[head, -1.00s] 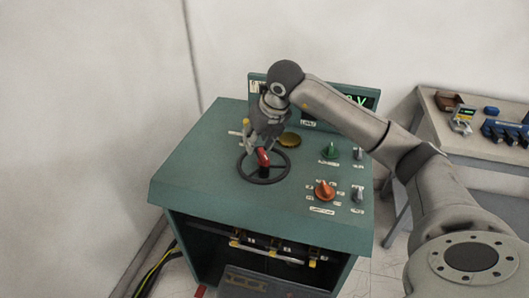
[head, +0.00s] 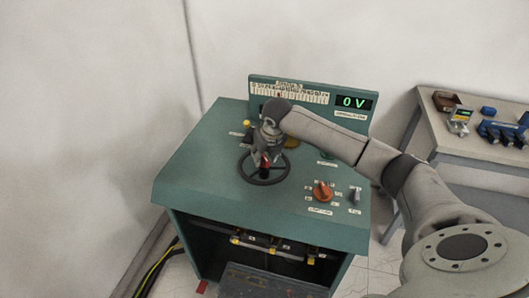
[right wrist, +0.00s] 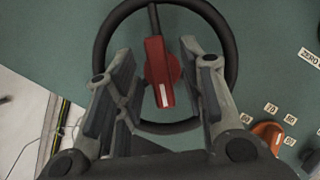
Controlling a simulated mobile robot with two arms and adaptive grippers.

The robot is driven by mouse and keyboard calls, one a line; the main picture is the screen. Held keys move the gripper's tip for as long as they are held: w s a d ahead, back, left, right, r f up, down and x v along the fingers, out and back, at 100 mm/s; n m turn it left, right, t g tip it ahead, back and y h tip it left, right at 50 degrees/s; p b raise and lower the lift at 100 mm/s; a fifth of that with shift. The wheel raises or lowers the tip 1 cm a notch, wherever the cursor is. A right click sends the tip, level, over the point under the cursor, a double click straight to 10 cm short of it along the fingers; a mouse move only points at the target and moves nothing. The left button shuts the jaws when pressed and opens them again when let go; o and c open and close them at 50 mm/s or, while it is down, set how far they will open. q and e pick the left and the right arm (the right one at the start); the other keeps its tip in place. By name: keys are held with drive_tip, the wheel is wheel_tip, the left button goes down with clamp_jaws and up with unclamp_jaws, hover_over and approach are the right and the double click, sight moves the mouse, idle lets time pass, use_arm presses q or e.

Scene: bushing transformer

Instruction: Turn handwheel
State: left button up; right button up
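The black handwheel (head: 282,170) lies on the green console top, toward its front middle. It also shows in the right wrist view (right wrist: 232,75), with a red handle (right wrist: 160,72) inside its ring. My right gripper (head: 264,163) is over the handwheel from above. In the right wrist view its two fingers (right wrist: 158,85) are spread apart, one on each side of the red handle, with gaps on both sides. The gripper hides part of the wheel in the head view. My left gripper is not in view.
The green console (head: 200,165) carries an orange knob (head: 322,191), a grey knob (head: 354,195) and a display (head: 353,103) reading 0 V. A side table (head: 462,143) with small devices stands at the right. Cables (head: 158,270) lie on the floor at left.

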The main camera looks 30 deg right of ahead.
clamp_jaws()
idle(0.5)
